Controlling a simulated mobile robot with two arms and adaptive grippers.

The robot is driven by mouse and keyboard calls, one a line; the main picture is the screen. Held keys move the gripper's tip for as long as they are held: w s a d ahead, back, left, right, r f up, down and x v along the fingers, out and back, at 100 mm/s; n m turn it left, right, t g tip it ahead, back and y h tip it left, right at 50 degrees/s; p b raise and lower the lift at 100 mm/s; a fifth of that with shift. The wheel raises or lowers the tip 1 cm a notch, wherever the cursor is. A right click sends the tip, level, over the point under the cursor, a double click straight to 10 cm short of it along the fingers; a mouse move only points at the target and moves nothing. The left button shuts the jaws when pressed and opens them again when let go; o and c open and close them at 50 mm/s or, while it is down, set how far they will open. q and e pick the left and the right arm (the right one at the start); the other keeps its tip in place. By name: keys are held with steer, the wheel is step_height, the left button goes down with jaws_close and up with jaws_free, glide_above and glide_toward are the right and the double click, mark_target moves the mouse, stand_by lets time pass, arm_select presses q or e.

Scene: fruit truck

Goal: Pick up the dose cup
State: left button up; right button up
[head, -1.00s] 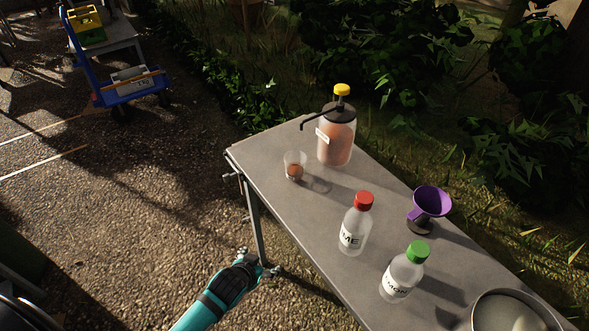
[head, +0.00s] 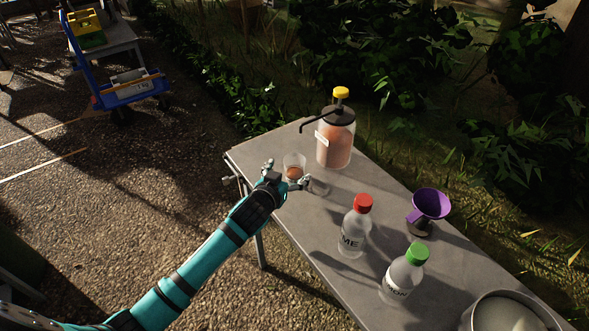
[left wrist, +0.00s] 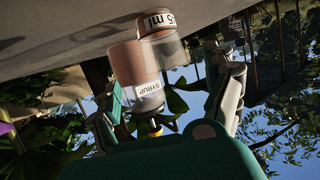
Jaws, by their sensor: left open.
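The dose cup (head: 294,161) is a small clear cup with brown content at the bottom, upright on the grey table (head: 322,222) near its left end. My left gripper (head: 286,175) is open, its fingers spread on the near side of the cup. In the left wrist view, which is upside down, the dose cup (left wrist: 160,24) shows an "ml" marking and appears ahead of the spread fingers (left wrist: 168,100). Whether a finger touches it I cannot tell. My right gripper is not in view.
A syrup pump bottle (head: 336,143) with a yellow top stands just behind the cup. A red-capped bottle (head: 355,230), a green-capped bottle (head: 403,277), a purple funnel (head: 430,204) and a metal bowl (head: 477,309) stand further right. A blue cart (head: 130,95) is far off.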

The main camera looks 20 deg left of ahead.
mark_target(298, 162)
arm_select(q)
steer(key=shift+a+f+x, duration=0.1)
steer(key=shift+x, duration=1.7)
steer(key=shift+a+f+x, duration=0.15)
steer(key=shift+x, duration=1.65)
steer(key=shift+s, duration=0.15)
steer(key=c, duration=1.2)
